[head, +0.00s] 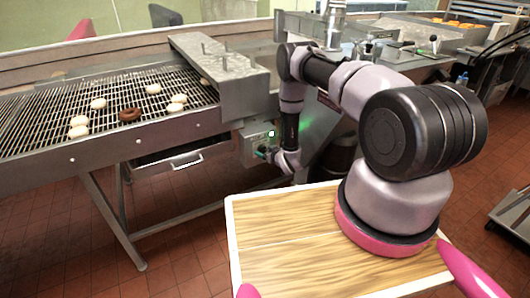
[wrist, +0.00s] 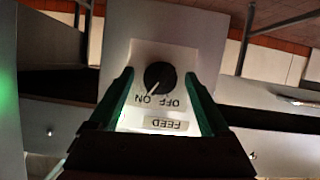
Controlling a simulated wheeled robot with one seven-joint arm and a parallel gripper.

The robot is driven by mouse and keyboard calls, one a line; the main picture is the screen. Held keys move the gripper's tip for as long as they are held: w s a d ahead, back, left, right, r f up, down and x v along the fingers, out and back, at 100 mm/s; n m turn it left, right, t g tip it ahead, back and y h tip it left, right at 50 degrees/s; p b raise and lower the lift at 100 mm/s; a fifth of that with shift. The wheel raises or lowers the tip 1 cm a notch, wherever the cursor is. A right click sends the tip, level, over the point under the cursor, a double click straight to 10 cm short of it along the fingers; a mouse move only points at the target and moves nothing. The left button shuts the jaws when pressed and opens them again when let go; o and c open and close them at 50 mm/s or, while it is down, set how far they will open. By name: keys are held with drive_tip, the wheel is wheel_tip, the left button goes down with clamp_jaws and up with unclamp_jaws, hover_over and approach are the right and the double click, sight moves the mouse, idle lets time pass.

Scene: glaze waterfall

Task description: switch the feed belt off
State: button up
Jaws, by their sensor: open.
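The feed switch is a round black knob (wrist: 160,76) on a pale plate, upside down in the wrist view. Its white mark points down-left, toward the word ON; OFF stands beside that word on the right. A FEED label (wrist: 168,124) sits below. My gripper (wrist: 160,74) is open, its two green-edged fingers on either side of the knob, with gaps visible. I cannot tell how far the fingertips are from the plate. In the head view my gripper (head: 267,153) is at the grey control box (head: 254,143) under the belt's end; the knob itself is hidden there.
A tray with a handle (head: 187,162) hangs below the belt, left of the box. Slanting metal legs reach the tiled floor.

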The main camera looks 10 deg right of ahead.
clamp_jaws()
drive_tip(key=shift+n, duration=0.3)
drive_tip(key=n+h, duration=0.1)
drive_tip(key=n, duration=0.1)
drive_tip(key=n+t+h, duration=0.1)
drive_tip(key=shift+s+a+f+n+h, duration=0.1)
drive_tip(key=shift+s+a+n+h, duration=0.1)
drive_tip(key=shift+n+h, duration=0.15)
drive_tip(key=n+t+h, duration=0.1)
drive_tip(key=n, duration=0.1)
drive_tip(key=n+t, duration=0.1)
drive_tip(key=n, duration=0.1)
drive_tip(key=shift+f+h, duration=0.15)
drive_tip(key=shift+h, duration=0.2)
drive_tip(key=shift+n, duration=0.25)
idle(0.3)
unclamp_jaws()
